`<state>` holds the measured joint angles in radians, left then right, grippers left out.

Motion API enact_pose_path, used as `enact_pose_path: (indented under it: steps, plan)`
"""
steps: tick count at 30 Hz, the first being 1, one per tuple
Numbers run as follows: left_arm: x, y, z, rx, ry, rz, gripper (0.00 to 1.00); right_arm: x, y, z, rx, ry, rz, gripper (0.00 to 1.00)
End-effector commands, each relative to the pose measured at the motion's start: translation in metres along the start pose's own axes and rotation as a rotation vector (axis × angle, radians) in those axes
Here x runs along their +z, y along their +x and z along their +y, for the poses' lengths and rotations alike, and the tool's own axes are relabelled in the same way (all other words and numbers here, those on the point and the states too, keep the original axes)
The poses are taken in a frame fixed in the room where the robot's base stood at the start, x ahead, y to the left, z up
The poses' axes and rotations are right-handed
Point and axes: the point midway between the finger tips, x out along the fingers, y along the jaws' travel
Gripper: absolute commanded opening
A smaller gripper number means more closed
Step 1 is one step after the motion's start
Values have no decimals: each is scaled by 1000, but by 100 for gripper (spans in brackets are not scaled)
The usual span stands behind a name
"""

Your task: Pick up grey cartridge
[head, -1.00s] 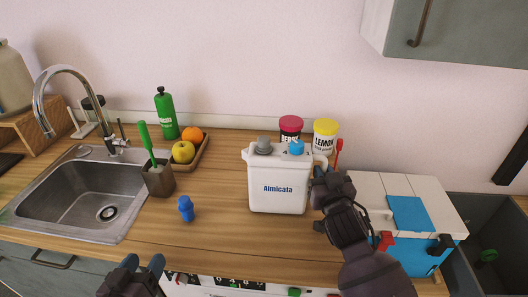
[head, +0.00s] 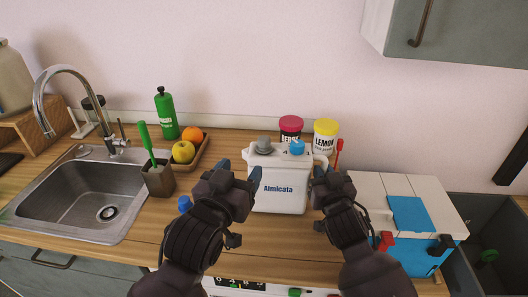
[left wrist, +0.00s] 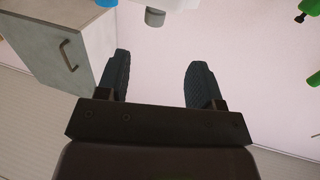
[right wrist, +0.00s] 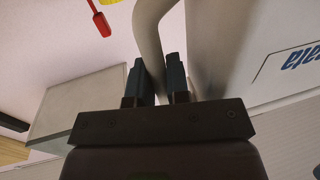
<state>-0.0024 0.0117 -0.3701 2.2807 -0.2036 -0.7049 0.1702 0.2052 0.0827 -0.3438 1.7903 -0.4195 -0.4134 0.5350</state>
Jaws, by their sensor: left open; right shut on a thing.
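The grey cartridge (head: 264,146) sits upright in the top left of the white Almicata machine (head: 277,200). It also shows at the top of the left wrist view (left wrist: 154,17). A blue cartridge (head: 297,147) sits beside it on the machine's top. My left gripper (head: 240,168) is open and empty, at the machine's left side, in front of and below the grey cartridge. My right gripper (head: 321,172) is shut on the machine's handle (right wrist: 150,40) at its right side.
Another blue piece (head: 185,204) stands on the counter, partly hidden by my left arm. Red-lidded (head: 291,127) and yellow-lidded (head: 326,135) jars stand behind the machine. A fruit tray (head: 200,156) and sink (head: 75,195) are left. A white and blue box (head: 365,187) stands right.

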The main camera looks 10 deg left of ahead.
Motion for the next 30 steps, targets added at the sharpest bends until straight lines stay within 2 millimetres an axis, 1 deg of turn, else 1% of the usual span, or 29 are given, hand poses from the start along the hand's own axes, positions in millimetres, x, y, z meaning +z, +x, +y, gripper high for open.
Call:
enact_pose_path:
  steps: [2, 6, 12, 15, 23, 30]
  plan:
    - [-7, 3, 4, 0, 8, 8, 61, -1, 0, 0, 0, 2, 2, 0]
    - [-10, 16, 6, 0, 11, 11, 61, -1, 0, 0, 0, 2, 2, 0]
    - [-10, 48, 6, 0, 11, 11, 61, -1, 0, 0, -1, 2, 2, 0]
    - [-9, 60, 6, 0, 11, 10, 61, -1, 0, 0, -1, 2, 2, 0]
    - [-9, 76, 6, 0, 10, 9, 61, -1, 0, 0, 0, 2, 2, 0]
    - [-7, 107, 8, 0, 11, 10, 61, -1, 0, 0, -1, 2, 2, 0]
